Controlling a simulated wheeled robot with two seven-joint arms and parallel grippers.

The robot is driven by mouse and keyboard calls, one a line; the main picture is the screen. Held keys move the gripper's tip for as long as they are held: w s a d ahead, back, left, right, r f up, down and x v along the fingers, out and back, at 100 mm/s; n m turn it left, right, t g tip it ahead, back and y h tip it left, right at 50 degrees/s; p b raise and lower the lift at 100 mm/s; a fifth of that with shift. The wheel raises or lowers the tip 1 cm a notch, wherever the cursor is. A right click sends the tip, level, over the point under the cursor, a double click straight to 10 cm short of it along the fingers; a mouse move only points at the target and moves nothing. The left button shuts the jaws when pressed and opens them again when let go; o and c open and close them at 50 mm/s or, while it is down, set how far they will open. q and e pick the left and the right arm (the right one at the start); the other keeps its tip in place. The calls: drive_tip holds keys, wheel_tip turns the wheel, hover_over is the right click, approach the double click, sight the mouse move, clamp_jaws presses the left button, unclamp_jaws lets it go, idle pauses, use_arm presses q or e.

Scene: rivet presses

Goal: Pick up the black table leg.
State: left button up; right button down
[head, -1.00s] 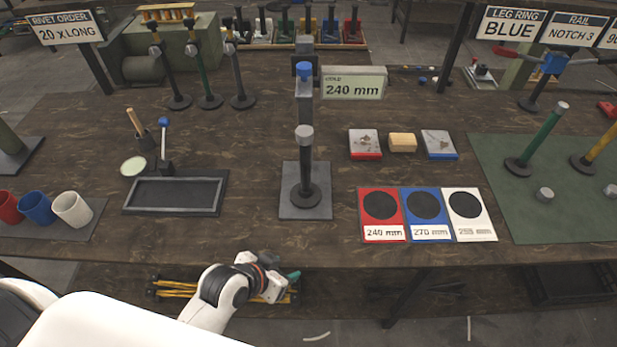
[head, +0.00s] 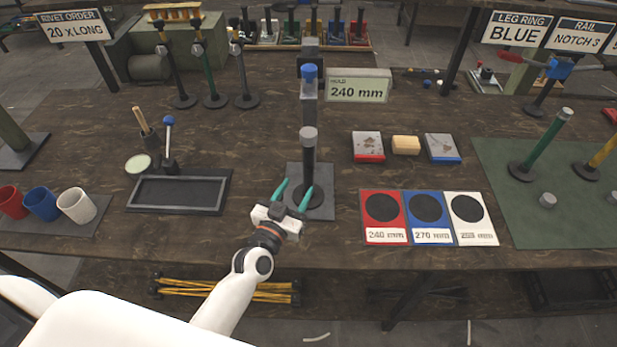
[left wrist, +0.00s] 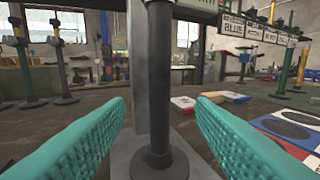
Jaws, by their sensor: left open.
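The black table leg (head: 309,170) stands upright on its round foot on a grey plate at the middle of the table's front, with a grey cap on top. In the left wrist view the black leg (left wrist: 159,80) rises in the middle, between and beyond the teal fingers. My left gripper (head: 292,196) is open and empty, low over the table just in front of the leg, its fingers pointing at it. In the left wrist view the left gripper (left wrist: 165,125) has one finger on each side of the leg's foot. I cannot tell whether the fingertips reach past the leg. My right gripper is not in view.
A grey post with a blue knob (head: 309,72) and a 240 mm sign (head: 358,88) stands right behind the leg. A black-rimmed tray (head: 178,192) lies to the left. Red, blue and white cards (head: 384,234) lie to the right. Several cups stand at far left.

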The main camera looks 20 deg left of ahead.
sight(306, 173)
use_arm(q)
drive_tip(key=w, duration=0.4)
drive_tip(key=shift+w+d, duration=0.2)
drive_tip(key=shift+d, duration=0.05)
drive_tip(key=w, duration=0.2)
drive_tip(key=w+p, duration=0.1)
drive_tip(key=w, duration=0.2)
drive_tip(key=shift+w+d+r, duration=0.2)
drive_tip(key=shift+w+d, duration=0.1)
drive_tip(key=shift+w, duration=0.05)
drive_tip(key=shift+s, duration=0.15)
drive_tip(key=shift+c, duration=1.1)
drive_tip(key=shift+r, duration=0.1)
clamp_jaws()
